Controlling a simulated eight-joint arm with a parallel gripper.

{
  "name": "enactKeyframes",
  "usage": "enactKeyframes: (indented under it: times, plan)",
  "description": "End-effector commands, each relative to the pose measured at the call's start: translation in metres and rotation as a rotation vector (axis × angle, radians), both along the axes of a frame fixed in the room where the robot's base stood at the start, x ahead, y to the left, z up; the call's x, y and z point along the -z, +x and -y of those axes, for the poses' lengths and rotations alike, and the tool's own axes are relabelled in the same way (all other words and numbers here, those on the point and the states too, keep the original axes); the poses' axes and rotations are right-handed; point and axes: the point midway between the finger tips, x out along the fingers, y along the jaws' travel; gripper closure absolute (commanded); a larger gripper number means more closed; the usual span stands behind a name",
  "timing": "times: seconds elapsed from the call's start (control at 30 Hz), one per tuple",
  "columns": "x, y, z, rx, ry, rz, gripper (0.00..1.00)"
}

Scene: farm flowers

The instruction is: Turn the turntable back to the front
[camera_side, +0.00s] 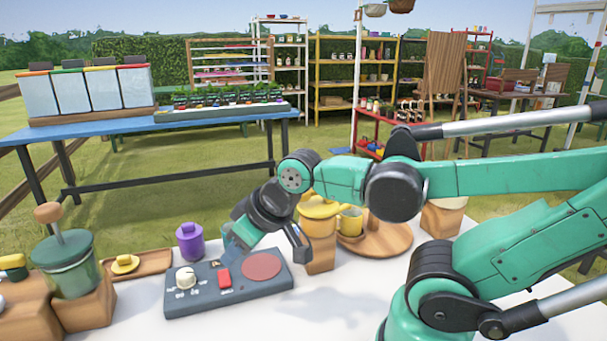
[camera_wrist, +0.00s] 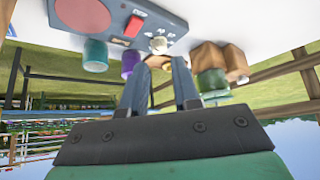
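The round wooden turntable (camera_side: 385,242) lies on the white table in the side view, behind my arm, which hides part of it. A yellow mug (camera_side: 350,221) stands at its left edge. My gripper (camera_side: 236,243) is low over the back edge of the grey control box (camera_side: 190,299), near its middle. In the wrist view its two blue-grey fingers (camera_wrist: 164,62) stand apart with nothing clearly held between them. The box carries a red button (camera_side: 224,278), a white knob (camera_side: 186,277) and a red disc (camera_side: 261,266). The turntable is not seen in the wrist view.
A purple jar (camera_side: 190,241) stands behind the box. A teal cup (camera_wrist: 95,56) is close by in the wrist view. A wooden tray (camera_side: 155,262), a green jar (camera_side: 68,264) and wooden blocks stand left.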

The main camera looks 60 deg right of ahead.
Motion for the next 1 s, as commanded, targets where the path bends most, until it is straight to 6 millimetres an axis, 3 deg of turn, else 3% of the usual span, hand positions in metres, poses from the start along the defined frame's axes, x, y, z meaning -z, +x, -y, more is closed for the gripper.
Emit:
enactKeyframes:
  times: [0.03,0.1,0.4,0.57,0.77,0.87,1.0]
  plan:
    - [-0.003,0.0,0.0,0.0,0.0,0.0,0.57]
    - [-0.01,0.0,0.0,0.0,0.0,0.0,0.46]
    - [-0.066,0.001,0.006,0.019,-0.004,-0.01,0.46]
    - [-0.074,0.01,0.054,0.146,-0.025,-0.1,0.46]
    - [-0.083,0.008,0.131,0.323,-0.021,-0.241,0.46]
    - [-0.084,-0.005,0.184,0.432,0.006,-0.331,0.46]
    - [-0.08,-0.04,0.255,0.575,0.077,-0.449,0.46]
